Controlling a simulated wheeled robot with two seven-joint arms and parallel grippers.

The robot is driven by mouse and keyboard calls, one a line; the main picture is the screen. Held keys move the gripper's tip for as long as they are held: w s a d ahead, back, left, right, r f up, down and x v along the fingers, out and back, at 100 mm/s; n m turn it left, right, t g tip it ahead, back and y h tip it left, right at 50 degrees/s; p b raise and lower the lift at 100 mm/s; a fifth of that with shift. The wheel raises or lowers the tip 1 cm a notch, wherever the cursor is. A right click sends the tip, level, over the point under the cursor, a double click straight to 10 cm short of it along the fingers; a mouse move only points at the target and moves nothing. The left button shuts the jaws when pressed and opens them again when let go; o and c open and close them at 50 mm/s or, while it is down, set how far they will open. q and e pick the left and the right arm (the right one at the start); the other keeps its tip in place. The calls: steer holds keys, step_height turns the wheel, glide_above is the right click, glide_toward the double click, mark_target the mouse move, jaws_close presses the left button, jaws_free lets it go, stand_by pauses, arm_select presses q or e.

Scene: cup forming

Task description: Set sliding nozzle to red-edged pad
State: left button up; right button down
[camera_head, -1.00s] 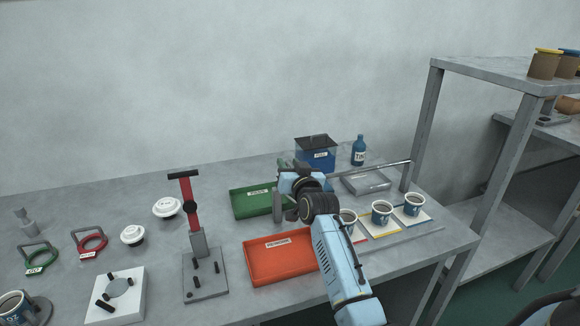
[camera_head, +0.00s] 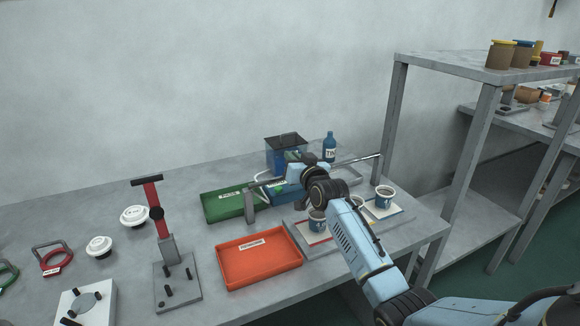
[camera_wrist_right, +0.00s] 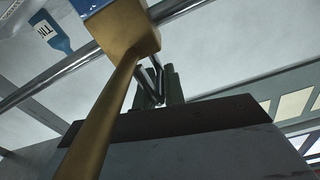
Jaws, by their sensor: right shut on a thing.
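The sliding nozzle is a blue block (camera_head: 281,192) on a grey rail (camera_head: 367,159); in the right wrist view its brass part (camera_wrist_right: 126,38) hangs close to the camera. My right gripper (camera_head: 298,183) is at the nozzle and shut on it, its fingertips mostly hidden by my wrist. The red-edged pad (camera_head: 319,239) lies in front and to the right of the nozzle, with a paper cup (camera_head: 317,224) of dark drink on it. My arm partly covers this cup and most of the pad beside it. My left gripper is out of view.
A blue-edged pad (camera_head: 397,211) holds another cup (camera_head: 384,196). Green (camera_head: 222,207) and orange (camera_head: 260,275) trays lie left of the pads. A blue tank (camera_head: 284,158) and tint bottle (camera_head: 329,148) stand behind the rail. A shelf post (camera_head: 394,120) rises at right.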

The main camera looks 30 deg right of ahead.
steer(key=shift+s+d+f, duration=0.1)
steer(key=shift+d+f, duration=0.15)
steer(key=shift+d, duration=0.45)
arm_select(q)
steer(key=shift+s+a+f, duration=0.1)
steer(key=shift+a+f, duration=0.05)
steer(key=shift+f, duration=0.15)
arm_select(e)
steer(key=shift+d, duration=0.25)
steer(key=c, duration=1.5)
jaws_free()
steer(key=shift+d+f, duration=0.1)
steer(key=shift+f, duration=0.05)
